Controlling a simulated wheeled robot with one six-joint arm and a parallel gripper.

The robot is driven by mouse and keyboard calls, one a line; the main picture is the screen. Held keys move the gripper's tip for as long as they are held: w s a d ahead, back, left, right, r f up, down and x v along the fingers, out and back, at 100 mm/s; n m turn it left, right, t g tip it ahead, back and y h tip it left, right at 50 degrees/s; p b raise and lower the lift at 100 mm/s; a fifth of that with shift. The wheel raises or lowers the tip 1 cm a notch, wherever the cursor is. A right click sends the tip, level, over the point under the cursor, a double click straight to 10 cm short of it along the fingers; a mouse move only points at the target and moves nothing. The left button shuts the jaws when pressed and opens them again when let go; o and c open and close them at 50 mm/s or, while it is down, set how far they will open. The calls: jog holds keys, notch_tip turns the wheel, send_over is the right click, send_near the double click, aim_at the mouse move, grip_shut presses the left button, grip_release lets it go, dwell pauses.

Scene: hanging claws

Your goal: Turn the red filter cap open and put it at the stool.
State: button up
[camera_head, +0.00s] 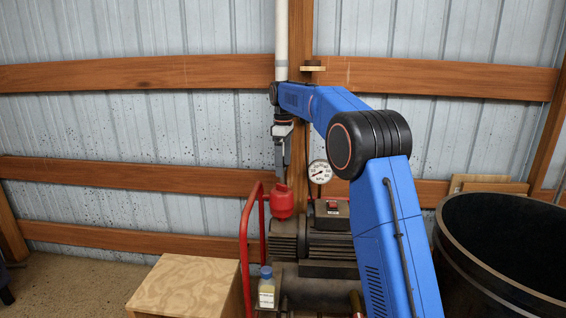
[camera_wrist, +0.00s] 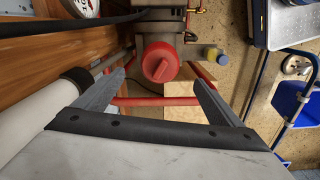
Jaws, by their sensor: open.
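The red filter cap (camera_head: 282,203) sits on the dark pump (camera_head: 310,238) against the wall. My gripper (camera_head: 281,178) points down just above the cap. In the wrist view my gripper (camera_wrist: 157,72) is open, with one finger on each side of the cap in the picture and nothing held. I cannot tell whether the fingertips reach down beside the grip bar. The wooden stool (camera_head: 185,285) stands at the lower left; its top looks bare where it shows.
A red tubular handle (camera_head: 246,245) rises between stool and pump. A small blue-capped bottle (camera_head: 266,290) stands beside it. A pressure gauge (camera_head: 319,172) is right of the cap. A white pipe (camera_head: 281,40) runs above. A large dark barrel (camera_head: 470,270) is at right.

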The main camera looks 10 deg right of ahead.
aim_at(284, 188)
notch_tip(284, 188, down, 17)
jog(key=shift+r, duration=0.1)
dwell(0.6)
jog(key=shift+c, duration=0.6)
jog(key=c, duration=1.4)
jog(key=shift+n, duration=0.5)
jog(key=shift+c, duration=0.8)
jog(key=o, duration=1.9)
jog(key=shift+o, duration=0.2)
jog(key=shift+r, duration=2.95)
